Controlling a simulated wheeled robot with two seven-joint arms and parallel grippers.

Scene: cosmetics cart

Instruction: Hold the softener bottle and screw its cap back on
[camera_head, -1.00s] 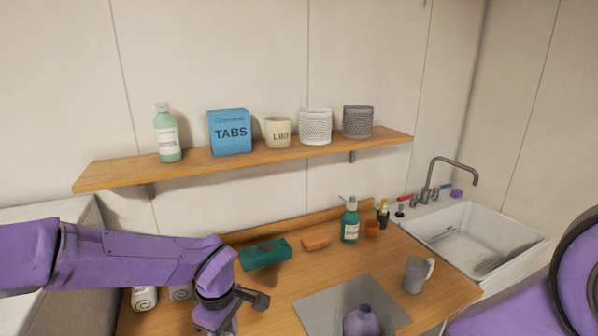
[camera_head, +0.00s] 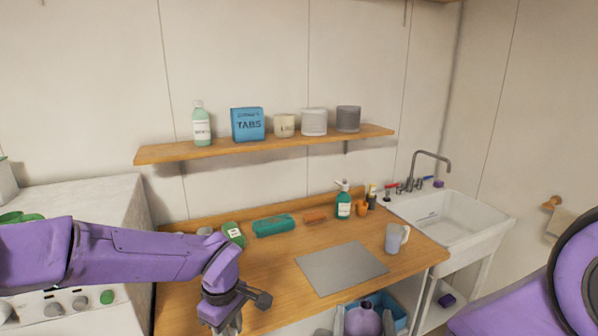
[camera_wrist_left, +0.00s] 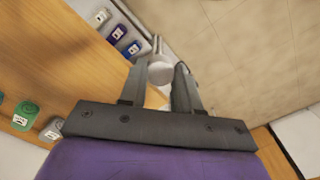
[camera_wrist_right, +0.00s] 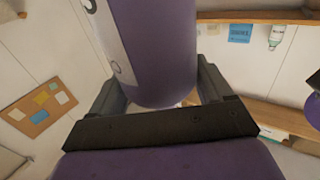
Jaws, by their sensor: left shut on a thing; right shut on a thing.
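The softener bottle is purple with a white label. Its body (camera_wrist_right: 152,45) fills the middle of the right wrist view between the fingers of my right gripper (camera_wrist_right: 162,98), which is shut on it. In the head view a purple bottle top (camera_head: 363,319) with a small knob-like neck shows at the bottom edge; the right fingers are not clear there. My left gripper (camera_head: 226,316) points down, left of the bottle and apart from it. In the left wrist view a small pale round thing (camera_wrist_left: 160,73), apparently the cap, sits between its fingertips, and the jaws are shut on it.
A wooden counter (camera_head: 270,285) bears a grey mat (camera_head: 342,267), a mug (camera_head: 396,238) and a green pump bottle (camera_head: 343,205). A blue crate (camera_head: 399,312) is below its front edge. A sink (camera_head: 455,218) is at right.

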